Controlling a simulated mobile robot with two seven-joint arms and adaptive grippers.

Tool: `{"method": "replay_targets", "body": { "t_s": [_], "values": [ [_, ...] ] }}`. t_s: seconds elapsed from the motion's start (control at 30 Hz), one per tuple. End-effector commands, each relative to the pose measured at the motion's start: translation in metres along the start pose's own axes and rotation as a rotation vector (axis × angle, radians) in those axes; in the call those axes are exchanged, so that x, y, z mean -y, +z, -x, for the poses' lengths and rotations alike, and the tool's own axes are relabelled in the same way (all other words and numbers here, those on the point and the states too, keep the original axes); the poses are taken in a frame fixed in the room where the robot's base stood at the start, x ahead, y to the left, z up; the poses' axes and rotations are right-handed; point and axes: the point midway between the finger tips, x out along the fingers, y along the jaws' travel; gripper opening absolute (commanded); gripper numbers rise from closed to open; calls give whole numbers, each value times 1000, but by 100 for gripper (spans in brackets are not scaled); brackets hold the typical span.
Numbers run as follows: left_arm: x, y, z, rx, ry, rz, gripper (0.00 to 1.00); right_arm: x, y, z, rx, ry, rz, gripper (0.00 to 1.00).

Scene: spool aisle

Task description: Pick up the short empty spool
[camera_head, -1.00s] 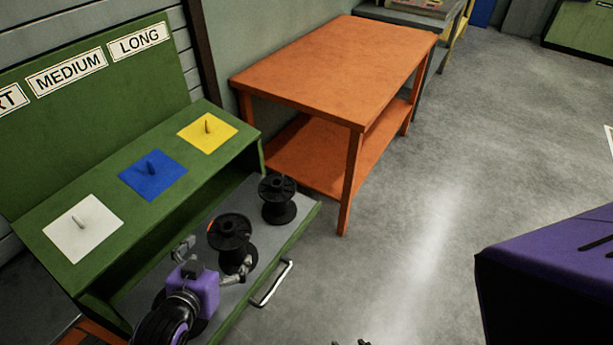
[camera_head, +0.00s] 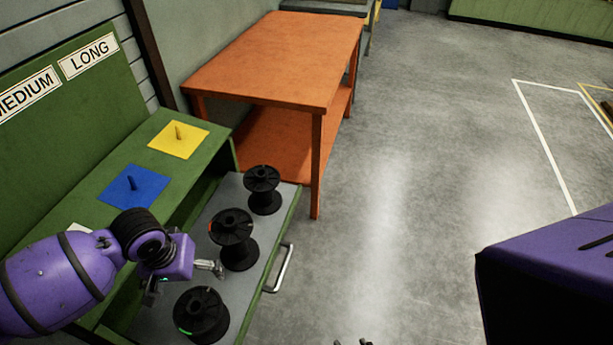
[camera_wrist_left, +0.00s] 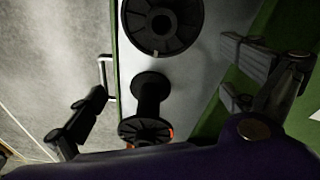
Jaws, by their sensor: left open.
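Three empty black spools stand in the open drawer (camera_head: 180,240): a far one (camera_head: 262,190), a middle one (camera_head: 234,240) with an orange mark, and a near one (camera_head: 201,316) with a green mark. I cannot tell surely which is shortest. My left gripper (camera_head: 184,280) is open and empty above the drawer, between the middle and near spools. In the left wrist view its fingers (camera_wrist_left: 165,85) are spread wide; the orange-marked spool (camera_wrist_left: 148,105) and another flange (camera_wrist_left: 162,22) show between and beyond them. Small dark tips, probably my right gripper (camera_head: 352,342), show at the bottom edge.
The green bench has yellow (camera_head: 178,139) and blue (camera_head: 134,186) peg squares, under LONG and MEDIUM labels. A drawer handle (camera_head: 280,268) juts right.

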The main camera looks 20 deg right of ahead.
Motion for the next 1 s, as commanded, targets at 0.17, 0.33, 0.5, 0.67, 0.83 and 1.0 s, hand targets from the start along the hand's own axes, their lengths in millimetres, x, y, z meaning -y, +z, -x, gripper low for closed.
{"method": "replay_targets", "body": {
  "t_s": [0.17,0.33,0.5,0.67,0.83,1.0],
  "values": [
    [9,36,-2,138,-52,158,100,4,-2,-1,-4,-2,-12,40],
    [11,39,-15,142,-61,191,100,4,0,-2,0,-1,-12,40],
    [11,41,-35,140,-60,189,100,-4,4,-2,5,5,8,40],
    [13,42,-59,139,-61,188,100,-5,5,-2,7,4,11,40],
    [13,44,-77,137,-59,186,100,-3,7,-2,9,4,6,40],
    [14,43,-79,135,-59,186,100,-2,6,-3,6,4,3,40]
  ]
}}
